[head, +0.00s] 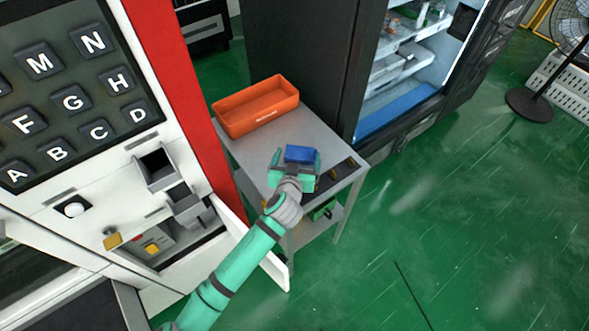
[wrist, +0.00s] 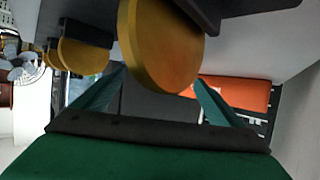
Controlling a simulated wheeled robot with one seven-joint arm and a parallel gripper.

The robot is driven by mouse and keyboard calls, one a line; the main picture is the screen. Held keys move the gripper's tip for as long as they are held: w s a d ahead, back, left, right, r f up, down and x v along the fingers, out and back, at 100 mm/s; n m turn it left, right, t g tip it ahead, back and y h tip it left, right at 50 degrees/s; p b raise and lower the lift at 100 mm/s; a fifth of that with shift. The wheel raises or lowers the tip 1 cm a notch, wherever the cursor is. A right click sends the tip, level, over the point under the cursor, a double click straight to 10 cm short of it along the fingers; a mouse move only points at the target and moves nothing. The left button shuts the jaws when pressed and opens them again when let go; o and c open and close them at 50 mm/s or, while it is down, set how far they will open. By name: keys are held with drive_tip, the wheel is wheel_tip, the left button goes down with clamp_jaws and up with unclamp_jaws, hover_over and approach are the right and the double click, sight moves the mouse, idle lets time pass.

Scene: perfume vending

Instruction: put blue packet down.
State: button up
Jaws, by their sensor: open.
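The blue packet (head: 299,154) shows in the head view as a small box at the far end of my gripper (head: 297,162), over the grey table. My gripper is open, with its green fingers close to the packet's sides. I cannot tell whether the packet touches a finger or rests on the table. The grey table (head: 320,140) stands beside the red and white machine. In the wrist view my gripper (wrist: 155,92) shows two green fingers spread apart. The blue packet cannot be made out there.
An orange bin (head: 256,105) sits at the table's back left; it also shows in the wrist view (wrist: 235,93). The lettered machine (head: 75,100) is left, with an open white flap (head: 262,262). A dark open-fronted fridge (head: 305,65) stands behind. Green floor is clear to the right.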

drive_tip(key=v, duration=1)
drive_tip(key=shift+s+r, duration=0.1)
drive_tip(key=shift+s, duration=0.25)
